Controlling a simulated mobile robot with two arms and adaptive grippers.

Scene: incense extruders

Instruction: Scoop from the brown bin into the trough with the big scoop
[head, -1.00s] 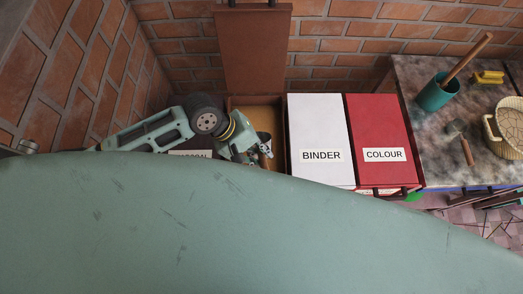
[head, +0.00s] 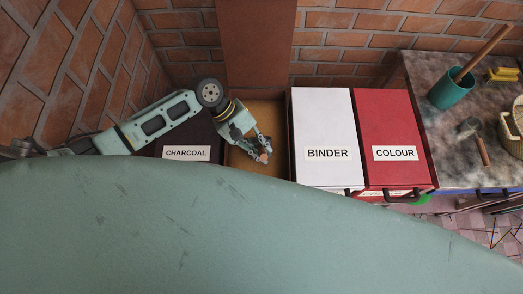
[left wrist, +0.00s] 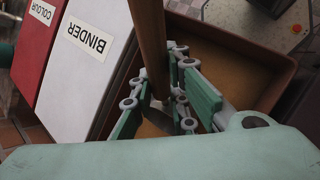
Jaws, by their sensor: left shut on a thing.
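The brown bin (head: 286,120) stands open between the CHARCOAL and BINDER bins, with its brown lid (head: 259,45) raised behind it. Its rim also shows in the left wrist view (left wrist: 284,75). My left gripper (head: 262,150) reaches down over the bin's opening. In the left wrist view it (left wrist: 160,105) is shut on the scoop's brown handle (left wrist: 152,45), which runs up past the fingers. The scoop's bowl is mostly hidden by the fingers, so I cannot tell what it holds. The trough is not clearly in view. My right gripper is not in view.
The lidded CHARCOAL bin (head: 205,140) is left of the brown bin; the white BINDER bin (head: 325,120) and red COLOUR bin (head: 393,120) are right. Brick walls stand close behind and left.

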